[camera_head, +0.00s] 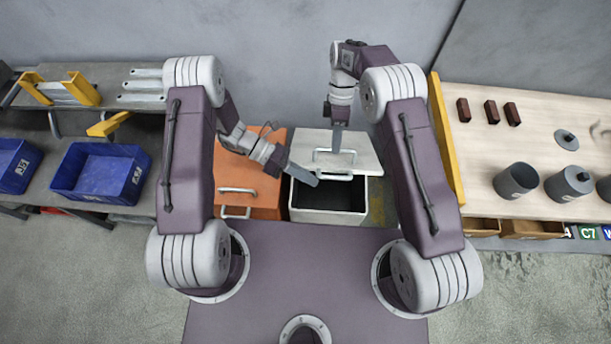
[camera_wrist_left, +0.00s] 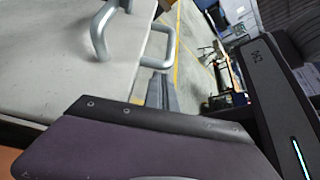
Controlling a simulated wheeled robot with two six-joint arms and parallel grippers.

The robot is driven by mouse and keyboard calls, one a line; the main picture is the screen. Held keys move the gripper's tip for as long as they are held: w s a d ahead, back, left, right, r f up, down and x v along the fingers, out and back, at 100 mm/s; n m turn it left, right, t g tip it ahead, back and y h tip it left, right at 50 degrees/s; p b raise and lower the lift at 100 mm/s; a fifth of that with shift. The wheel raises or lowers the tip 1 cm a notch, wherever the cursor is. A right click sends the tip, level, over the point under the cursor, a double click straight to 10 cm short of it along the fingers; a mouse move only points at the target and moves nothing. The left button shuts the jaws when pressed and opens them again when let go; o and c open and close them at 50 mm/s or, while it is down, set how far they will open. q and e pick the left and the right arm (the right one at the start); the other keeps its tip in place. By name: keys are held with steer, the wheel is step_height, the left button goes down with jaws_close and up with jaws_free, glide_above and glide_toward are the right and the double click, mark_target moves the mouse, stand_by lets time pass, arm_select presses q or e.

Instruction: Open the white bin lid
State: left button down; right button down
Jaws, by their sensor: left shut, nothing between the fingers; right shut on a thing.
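The white bin (camera_head: 328,216) stands in front of my base with its dark inside showing. Its pale lid (camera_head: 368,150) is raised and tilted toward the back, away from the front edge. My right gripper (camera_head: 336,152) points down and is shut on the lid's handle (camera_head: 320,152). My left gripper (camera_head: 315,182) is shut and empty over the open front of the bin, just left of a second grey handle (camera_head: 338,177).
An orange bin (camera_head: 260,180) with a handle stands directly left of the white bin. Blue crates (camera_head: 100,175) and yellow brackets (camera_head: 85,90) are on the left. A table (camera_head: 550,110) with dark blocks and grey pots is on the right, edged by a yellow post (camera_head: 445,140).

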steer(key=shift+w+f, duration=0.15)
steer(key=shift+w, duration=0.2)
